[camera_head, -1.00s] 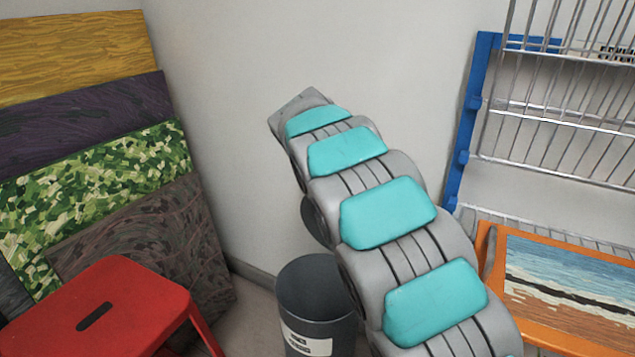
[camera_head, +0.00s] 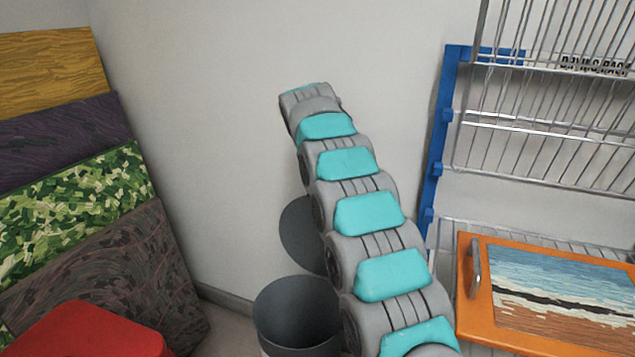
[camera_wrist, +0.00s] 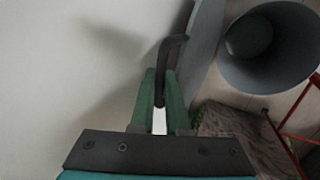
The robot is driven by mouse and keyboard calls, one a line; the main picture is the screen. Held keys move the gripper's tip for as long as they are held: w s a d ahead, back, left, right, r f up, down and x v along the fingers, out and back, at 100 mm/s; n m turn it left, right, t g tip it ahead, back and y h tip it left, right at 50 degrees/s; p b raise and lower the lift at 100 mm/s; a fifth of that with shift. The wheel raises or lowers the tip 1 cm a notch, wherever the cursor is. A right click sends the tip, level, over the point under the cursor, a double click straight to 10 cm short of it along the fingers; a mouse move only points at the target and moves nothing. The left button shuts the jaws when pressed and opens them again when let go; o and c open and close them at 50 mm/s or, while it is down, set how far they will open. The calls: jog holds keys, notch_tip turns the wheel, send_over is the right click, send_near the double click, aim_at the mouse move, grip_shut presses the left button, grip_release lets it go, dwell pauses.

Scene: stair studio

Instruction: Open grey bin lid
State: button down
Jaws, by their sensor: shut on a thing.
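The grey bin (camera_head: 297,318) stands on the floor by the wall corner, its round mouth uncovered. Its grey lid (camera_head: 302,236) is tipped up behind the mouth, near the wall, partly hidden by my arm. In the wrist view the lid (camera_wrist: 203,45) is a grey panel on edge, beside the open bin (camera_wrist: 270,82). My gripper (camera_wrist: 166,78) has green fingers shut on the dark bent lid handle (camera_wrist: 172,42). In the head view my gripper is hidden behind my arm.
A red stool (camera_head: 85,335) stands at lower left, before patterned boards (camera_head: 95,270) leaning on the wall. At right are a wire rack with a blue post (camera_head: 440,150) and an orange-framed picture panel (camera_head: 470,325). The wall behind is bare.

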jog(key=shift+f, duration=0.1)
dwell(0.3)
jog(key=c, duration=0.9)
grip_release()
jog(key=shift+s+a, duration=0.1)
